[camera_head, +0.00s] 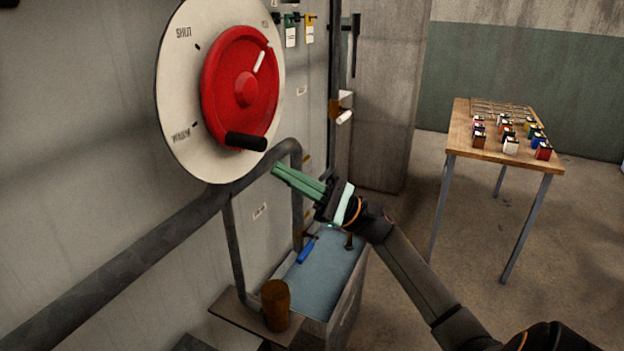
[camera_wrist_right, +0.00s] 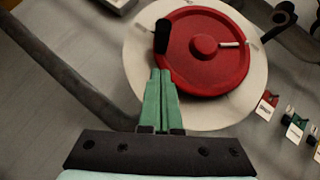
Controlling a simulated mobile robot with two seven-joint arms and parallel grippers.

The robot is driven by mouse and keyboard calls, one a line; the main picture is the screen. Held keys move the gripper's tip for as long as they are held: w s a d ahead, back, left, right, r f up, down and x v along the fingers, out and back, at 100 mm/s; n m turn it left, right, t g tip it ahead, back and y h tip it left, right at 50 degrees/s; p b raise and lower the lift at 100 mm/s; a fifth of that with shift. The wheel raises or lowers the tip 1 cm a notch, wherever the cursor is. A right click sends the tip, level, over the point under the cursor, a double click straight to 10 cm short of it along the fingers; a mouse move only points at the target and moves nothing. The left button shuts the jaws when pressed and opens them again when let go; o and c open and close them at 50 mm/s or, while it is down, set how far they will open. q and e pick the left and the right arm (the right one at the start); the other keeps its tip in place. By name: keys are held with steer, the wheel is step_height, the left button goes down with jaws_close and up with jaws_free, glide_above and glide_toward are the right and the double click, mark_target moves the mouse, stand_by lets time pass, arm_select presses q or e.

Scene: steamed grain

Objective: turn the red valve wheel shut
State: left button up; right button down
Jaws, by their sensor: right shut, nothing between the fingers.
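The red valve wheel (camera_head: 224,92) is mounted on a round white dial plate (camera_head: 176,108) on the wall. The plate has "SHUT" printed at its upper left. A white pointer mark (camera_head: 259,62) lies on the wheel's upper right. A black handle (camera_head: 246,141) sticks out from the wheel's lower edge. My right gripper (camera_head: 275,171), with green fingers, is shut and empty, below and right of the handle. In the right wrist view the fingers (camera_wrist_right: 161,72) point toward the black handle (camera_wrist_right: 162,36) and the red wheel (camera_wrist_right: 205,75). My left gripper is not in view.
A thick grey pipe (camera_head: 120,260) runs along the wall below the dial. Below stand a blue-topped cabinet (camera_head: 328,262) with a blue-handled tool and a brown cup (camera_head: 276,304) on a shelf. A wooden table (camera_head: 458,135) with small boxes stands at right. Coloured tags (camera_head: 291,32) hang above.

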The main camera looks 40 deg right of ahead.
steer(key=a+r+p, duration=0.1)
steer(key=r, duration=0.1)
steer(key=a+r+p, duration=0.1)
steer(key=r, duration=0.1)
steer(key=shift+s+a, duration=0.1)
steer(key=shift+a, duration=0.3)
steer(key=shift+s+a+m+t, duration=0.15)
steer(key=shift+a+m+t, duration=0.05)
steer(key=shift+m+t, duration=0.4)
steer(key=shift+a+r+m+h, duration=0.1)
steer(key=shift+a+m+h, duration=0.05)
steer(key=shift+m+h, duration=0.2)
